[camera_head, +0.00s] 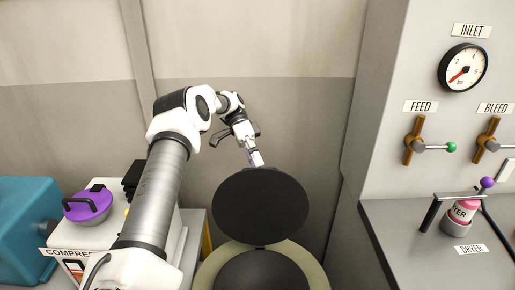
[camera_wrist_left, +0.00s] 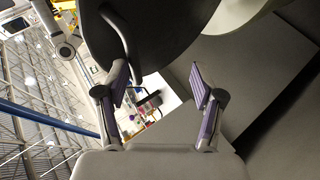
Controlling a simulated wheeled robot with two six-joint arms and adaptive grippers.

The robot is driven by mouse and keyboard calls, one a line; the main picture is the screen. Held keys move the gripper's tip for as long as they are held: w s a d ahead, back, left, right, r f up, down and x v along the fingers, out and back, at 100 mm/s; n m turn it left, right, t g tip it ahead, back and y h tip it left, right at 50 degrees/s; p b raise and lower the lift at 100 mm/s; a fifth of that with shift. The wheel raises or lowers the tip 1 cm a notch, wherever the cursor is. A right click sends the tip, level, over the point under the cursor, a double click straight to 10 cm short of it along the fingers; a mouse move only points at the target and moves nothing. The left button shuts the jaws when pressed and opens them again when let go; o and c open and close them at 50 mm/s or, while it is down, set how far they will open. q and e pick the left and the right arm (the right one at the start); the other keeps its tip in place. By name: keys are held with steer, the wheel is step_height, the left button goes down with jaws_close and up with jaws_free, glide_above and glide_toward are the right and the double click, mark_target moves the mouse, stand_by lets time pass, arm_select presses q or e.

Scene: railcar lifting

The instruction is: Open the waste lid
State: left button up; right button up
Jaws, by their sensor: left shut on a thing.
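The waste lid (camera_head: 260,205) is a dark round disc. It stands raised and tilted up over the waste bin, whose pale green rim (camera_head: 310,262) and dark opening (camera_head: 262,272) show below it. My left gripper (camera_head: 256,158) is at the lid's top edge, coming from behind it. In the left wrist view the lid (camera_wrist_left: 168,35) fills the top, with its curved handle (camera_wrist_left: 121,30) by the left finger. My right gripper is not in view.
On the left stand a compressor with a purple-capped top (camera_head: 88,205) and a teal box (camera_head: 28,232). On the right are a grey panel with a gauge (camera_head: 463,67) and valves, and a counter (camera_head: 395,235) with a dryer canister (camera_head: 460,215). A wall stands behind.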

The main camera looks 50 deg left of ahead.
arm_select(q)
steer(key=shift+f, duration=0.3)
step_height(320, 180, up, 10)
steer(key=shift+r, duration=0.25)
steer(key=shift+c, duration=0.2)
steer(key=shift+d, duration=0.1)
